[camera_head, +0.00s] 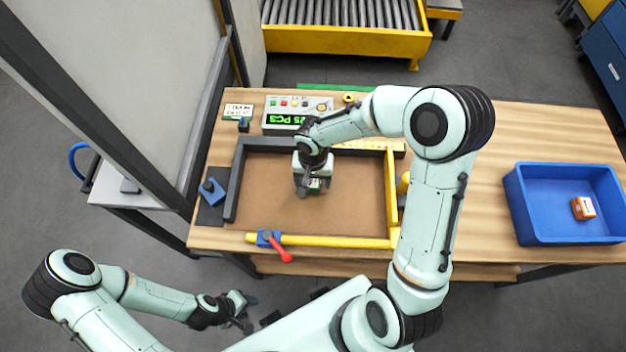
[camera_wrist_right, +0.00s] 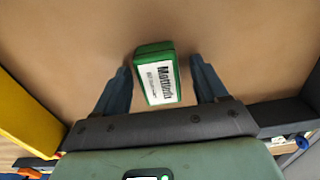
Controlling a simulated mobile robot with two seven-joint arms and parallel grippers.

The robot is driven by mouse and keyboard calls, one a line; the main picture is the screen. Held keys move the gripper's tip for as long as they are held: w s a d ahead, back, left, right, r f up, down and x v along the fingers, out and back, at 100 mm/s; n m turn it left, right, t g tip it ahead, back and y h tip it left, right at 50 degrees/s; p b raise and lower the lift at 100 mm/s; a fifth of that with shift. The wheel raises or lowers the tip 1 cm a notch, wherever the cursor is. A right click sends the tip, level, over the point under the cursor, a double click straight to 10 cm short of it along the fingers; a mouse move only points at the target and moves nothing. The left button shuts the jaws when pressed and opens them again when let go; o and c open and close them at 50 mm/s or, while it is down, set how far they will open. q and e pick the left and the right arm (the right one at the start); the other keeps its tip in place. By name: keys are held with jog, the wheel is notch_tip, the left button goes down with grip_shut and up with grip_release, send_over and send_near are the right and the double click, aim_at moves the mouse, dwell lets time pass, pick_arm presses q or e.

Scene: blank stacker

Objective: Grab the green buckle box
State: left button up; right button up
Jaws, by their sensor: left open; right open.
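The green buckle box (camera_wrist_right: 157,76) has a white label with dark print and lies on the brown board, between the fingers of my right gripper (camera_wrist_right: 160,83) in the right wrist view. A gap shows between the box and the right finger; the left finger is close to the box. In the head view my right gripper (camera_head: 311,188) is over the middle of the framed board and hides most of the green box (camera_head: 316,184). My right gripper is open. My left gripper (camera_head: 246,312) is open and empty, off the front side of the table.
A dark and yellow frame (camera_head: 320,241) borders the brown board (camera_head: 270,205). A red-handled clamp (camera_head: 272,243) sits at its front. A counter display (camera_head: 290,115) stands behind. A blue bin (camera_head: 540,239) with an orange box (camera_head: 583,208) is at the right.

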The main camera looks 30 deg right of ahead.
jog(key=c, duration=1.1)
jog(key=shift+r, duration=0.1)
jog(key=shift+c, duration=0.2)
